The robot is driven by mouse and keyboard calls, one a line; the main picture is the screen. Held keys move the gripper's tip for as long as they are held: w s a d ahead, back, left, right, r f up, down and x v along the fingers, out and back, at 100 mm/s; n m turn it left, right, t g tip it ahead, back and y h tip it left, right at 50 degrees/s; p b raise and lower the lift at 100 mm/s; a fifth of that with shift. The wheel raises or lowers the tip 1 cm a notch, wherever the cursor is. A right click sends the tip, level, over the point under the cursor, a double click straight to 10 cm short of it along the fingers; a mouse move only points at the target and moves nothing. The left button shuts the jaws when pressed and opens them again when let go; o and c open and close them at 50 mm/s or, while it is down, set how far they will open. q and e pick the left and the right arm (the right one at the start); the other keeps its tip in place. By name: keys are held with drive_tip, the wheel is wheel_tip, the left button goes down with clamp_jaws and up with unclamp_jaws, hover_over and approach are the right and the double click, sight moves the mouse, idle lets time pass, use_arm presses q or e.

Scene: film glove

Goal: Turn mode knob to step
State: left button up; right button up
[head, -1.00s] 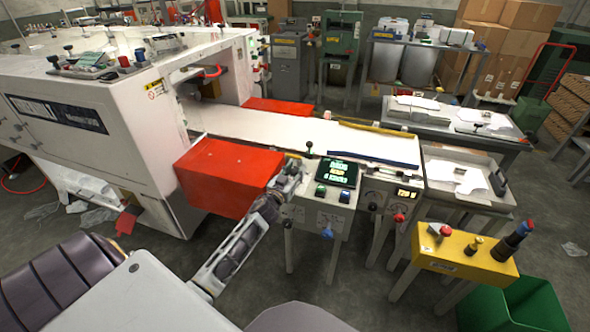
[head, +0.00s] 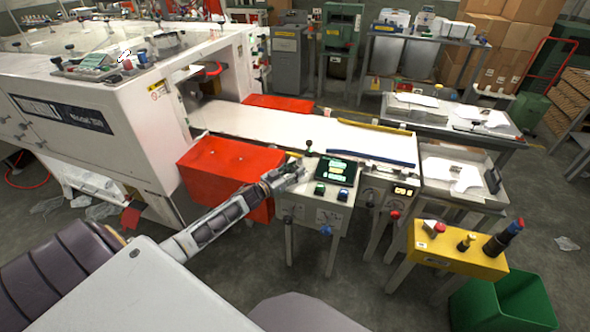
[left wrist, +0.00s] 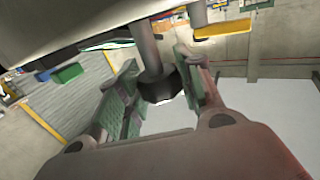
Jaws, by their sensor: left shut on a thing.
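The control box (head: 315,213) stands at the near end of the conveyor, with a lit screen (head: 337,170) on its sloped top. My left gripper (head: 296,171) is at the left edge of this box and hides what it holds in the head view. In the left wrist view, a black faceted knob (left wrist: 160,88) on a grey shaft sits between the two fingers of my left gripper (left wrist: 160,92). The gripper is shut on this knob, which I take as the mode knob. Its setting cannot be read. My right gripper is not in view.
A red box (head: 225,168) lies just left of the control box, close to my left arm. A black-topped lever (head: 308,143) stands behind the gripper. A blue knob (head: 326,230) is on the box's front. A yellow button box (head: 460,252) stands at the right.

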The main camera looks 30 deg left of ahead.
use_arm(q)
drive_tip(key=shift+r+m+h, duration=0.1)
drive_tip(key=shift+m+h, duration=0.2)
drive_tip(key=shift+h, duration=0.1)
idle(0.3)
drive_tip(key=o, duration=1)
drive_tip(key=shift+o, duration=0.2)
drive_tip(key=v, duration=1.2)
drive_tip(key=shift+a+r, duration=0.1)
drive_tip(key=shift+r, duration=0.05)
idle(0.4)
drive_tip(key=shift+w, duration=0.1)
